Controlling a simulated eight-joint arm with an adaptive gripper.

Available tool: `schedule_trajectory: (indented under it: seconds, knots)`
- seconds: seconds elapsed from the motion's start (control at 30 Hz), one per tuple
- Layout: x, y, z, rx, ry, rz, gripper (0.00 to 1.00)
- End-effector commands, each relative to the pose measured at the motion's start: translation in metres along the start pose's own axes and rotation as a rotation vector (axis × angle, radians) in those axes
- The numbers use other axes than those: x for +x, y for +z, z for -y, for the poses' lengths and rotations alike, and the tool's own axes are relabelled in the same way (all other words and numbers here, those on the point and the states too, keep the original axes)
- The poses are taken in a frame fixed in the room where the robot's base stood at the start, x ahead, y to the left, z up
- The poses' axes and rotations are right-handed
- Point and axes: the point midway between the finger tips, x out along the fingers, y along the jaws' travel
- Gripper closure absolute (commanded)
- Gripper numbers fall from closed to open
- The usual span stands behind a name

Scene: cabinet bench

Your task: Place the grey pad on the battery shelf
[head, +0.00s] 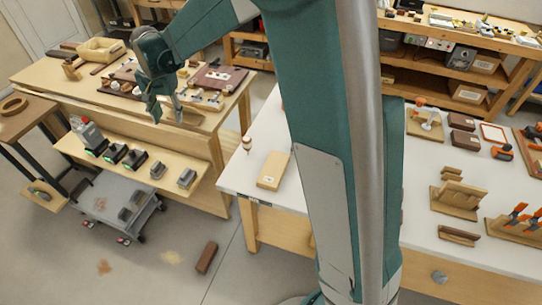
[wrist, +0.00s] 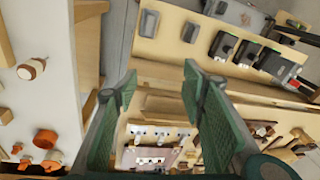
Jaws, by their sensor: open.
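The battery shelf (head: 140,183) is a long pale wooden ledge at the front of the left bench; it also shows at the top of the wrist view (wrist: 168,42). Two grey pad-like blocks, one (head: 158,170) and another (head: 187,178), sit near its right end. They also show in the wrist view, one (wrist: 149,22) beside the other (wrist: 190,32). I cannot tell which is the task's pad. My gripper (head: 167,112) is open and empty above the bench's front edge, apart from these blocks.
Dark green-black batteries (head: 115,153) and a grey bottle-like item (head: 85,133) stand further left on the shelf. The left bench top (head: 40,76) holds trays and small parts. A white table (head: 232,175) stands to the right. A brown block (head: 207,257) lies on the floor.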

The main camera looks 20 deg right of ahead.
Motion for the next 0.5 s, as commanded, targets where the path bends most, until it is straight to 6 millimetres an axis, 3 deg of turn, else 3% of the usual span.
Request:
schedule_trajectory:
  seconds: [0.5]
  knots:
    - [-0.086, 0.022, -0.089, -0.118, -0.053, -0.078, 0.59]
